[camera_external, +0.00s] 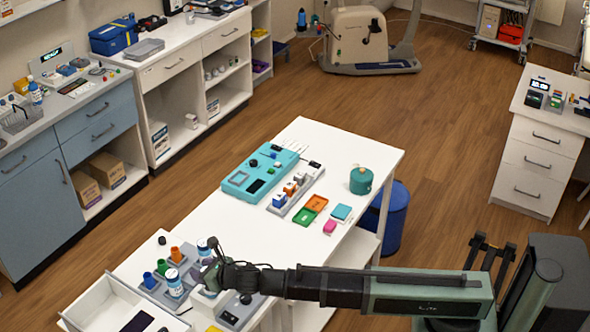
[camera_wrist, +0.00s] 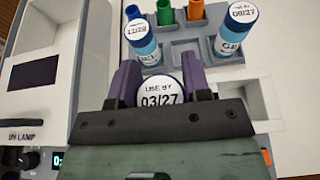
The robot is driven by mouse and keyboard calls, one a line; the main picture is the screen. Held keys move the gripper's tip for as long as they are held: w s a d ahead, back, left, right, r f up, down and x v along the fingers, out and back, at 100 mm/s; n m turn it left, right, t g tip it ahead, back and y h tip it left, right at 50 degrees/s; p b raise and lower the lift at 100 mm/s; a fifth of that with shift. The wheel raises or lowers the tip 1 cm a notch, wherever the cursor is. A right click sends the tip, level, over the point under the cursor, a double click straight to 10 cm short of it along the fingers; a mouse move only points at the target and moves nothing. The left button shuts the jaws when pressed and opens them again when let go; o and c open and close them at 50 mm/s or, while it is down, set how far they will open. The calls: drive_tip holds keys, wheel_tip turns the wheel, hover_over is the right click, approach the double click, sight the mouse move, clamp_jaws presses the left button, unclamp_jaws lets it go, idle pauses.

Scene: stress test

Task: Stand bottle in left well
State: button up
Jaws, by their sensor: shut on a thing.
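My gripper (camera_external: 207,275) is shut on a bottle, whose white cap (camera_wrist: 160,95) reads "USE BY 03/27" between the purple fingers in the wrist view. The bottle's body is hidden below the cap and behind the gripper. A pale block with square recesses lies under my gripper; its right well (camera_wrist: 262,98) looks empty, and the left well is mostly hidden by a finger. I cannot tell whether the held bottle touches the block. Two other blue bottles, a left one (camera_wrist: 143,40) and a right one (camera_wrist: 232,35), stand in a grey rack (camera_wrist: 190,58) beyond my gripper.
Blue, green and orange tubes (camera_wrist: 195,10) stand behind the bottles. A white open tray (camera_external: 92,302) and a dark-screened box (camera_wrist: 35,75) marked UV lamp are to the left. Teal equipment (camera_external: 240,180) and small trays occupy the far table; the table's middle is clear.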

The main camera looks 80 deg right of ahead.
wheel_tip(320, 180, down, 4)
drive_tip(key=b, duration=0.2)
drive_tip(key=shift+b, duration=0.4)
drive_tip(key=shift+r+p, duration=0.3)
drive_tip(key=shift+f, duration=0.25)
drive_tip(key=o, duration=1)
drive_tip(key=shift+r, duration=0.1)
